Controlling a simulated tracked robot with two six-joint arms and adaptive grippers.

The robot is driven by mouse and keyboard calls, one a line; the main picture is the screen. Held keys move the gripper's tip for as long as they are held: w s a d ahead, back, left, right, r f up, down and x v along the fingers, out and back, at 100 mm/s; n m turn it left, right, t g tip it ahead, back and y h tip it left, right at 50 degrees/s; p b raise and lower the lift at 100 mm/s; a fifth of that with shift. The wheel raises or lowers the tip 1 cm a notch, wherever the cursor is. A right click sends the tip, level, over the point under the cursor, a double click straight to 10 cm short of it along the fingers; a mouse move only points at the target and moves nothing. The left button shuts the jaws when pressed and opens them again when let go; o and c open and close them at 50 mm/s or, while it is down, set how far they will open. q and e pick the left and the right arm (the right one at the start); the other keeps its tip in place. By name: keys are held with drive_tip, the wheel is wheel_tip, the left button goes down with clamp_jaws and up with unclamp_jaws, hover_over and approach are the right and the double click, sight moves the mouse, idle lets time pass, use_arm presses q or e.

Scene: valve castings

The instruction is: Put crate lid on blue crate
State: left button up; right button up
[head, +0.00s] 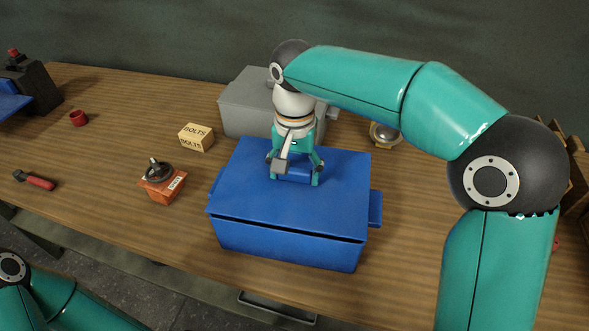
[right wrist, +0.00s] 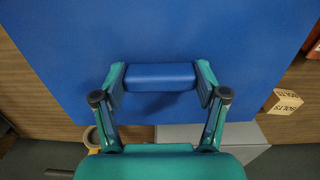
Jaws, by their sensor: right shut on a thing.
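The crate lid (head: 335,195) is a flat blue panel with a raised blue handle (right wrist: 160,77) in its middle. It lies over the blue crate (head: 285,246), which stands on the wooden table. A thin dark gap shows between lid and crate along the front, wider toward the right, so I cannot tell whether the lid is fully seated. My right gripper (head: 294,170) is shut on the lid handle from above. The right wrist view shows one finger at each end of the handle. The lid hides the crate's inside. My left gripper is out of view.
A grey box (head: 245,105) stands behind the crate. A bolts box (head: 196,137), a red-orange box with a handwheel valve (head: 162,184), a red cup (head: 79,118) and a red-handled tool (head: 36,180) lie to the left. A round metal part (head: 384,135) stands behind right.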

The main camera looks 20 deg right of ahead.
drive_tip(key=shift+f, duration=0.4)
idle(0.3)
drive_tip(key=o, duration=1.3)
drive_tip(key=shift+o, duration=0.2)
wheel_tip(320, 180, up, 11)
drive_tip(key=shift+w+f, duration=0.1)
drive_tip(key=shift+f, duration=0.05)
drive_tip(key=shift+r, duration=0.6)
